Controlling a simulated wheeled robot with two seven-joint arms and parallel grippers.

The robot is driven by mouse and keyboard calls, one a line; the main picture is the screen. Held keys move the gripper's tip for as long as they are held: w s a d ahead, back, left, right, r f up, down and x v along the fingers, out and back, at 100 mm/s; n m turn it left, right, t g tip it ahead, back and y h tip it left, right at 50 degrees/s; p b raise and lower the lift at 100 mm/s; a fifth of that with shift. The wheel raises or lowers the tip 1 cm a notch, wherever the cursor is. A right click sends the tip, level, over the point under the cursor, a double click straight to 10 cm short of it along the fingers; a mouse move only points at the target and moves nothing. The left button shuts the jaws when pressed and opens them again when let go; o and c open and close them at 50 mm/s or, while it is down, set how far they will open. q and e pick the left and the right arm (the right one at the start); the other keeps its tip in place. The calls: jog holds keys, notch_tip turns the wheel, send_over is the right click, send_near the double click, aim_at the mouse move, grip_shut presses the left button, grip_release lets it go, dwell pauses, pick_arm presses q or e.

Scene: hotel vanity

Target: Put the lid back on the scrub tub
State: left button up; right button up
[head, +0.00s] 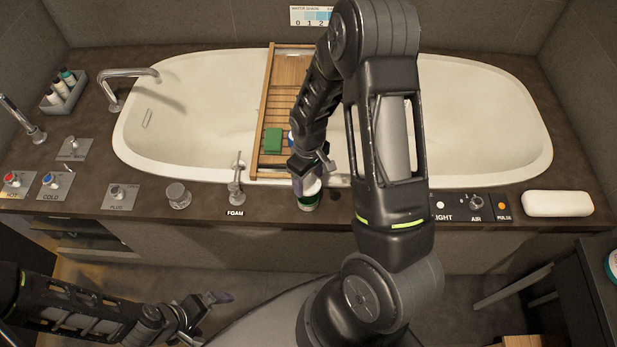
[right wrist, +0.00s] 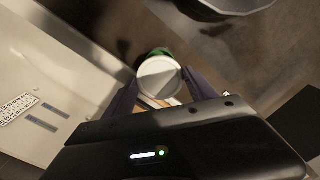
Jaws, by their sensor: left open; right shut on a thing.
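The green scrub tub (head: 308,203) stands on the dark counter at the front rim of the bath, just right of the FOAM tap. My right gripper (head: 308,180) is directly above it, shut on the white round lid (right wrist: 160,78). In the right wrist view the lid sits between the fingers, and a green edge of the tub (right wrist: 156,52) shows past it. The lid is over or very close to the tub's mouth; I cannot tell whether they touch. My left gripper (head: 207,304) is open and empty, low at the left in front of the counter.
A wooden bath tray (head: 267,100) with a green sponge (head: 272,140) lies across the white bathtub (head: 480,110). The FOAM tap (head: 236,180) and a round knob (head: 178,195) are left of the tub. A white soap-like bar (head: 557,204) lies at the right.

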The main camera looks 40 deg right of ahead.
jog(key=shift+f+b, duration=2)
jog(key=shift+f, duration=0.85)
jog(key=shift+f+b, duration=0.15)
jog(key=shift+b, duration=0.3)
dwell(0.5)
jog(key=o, duration=1.4)
jog(key=shift+o, duration=0.9)
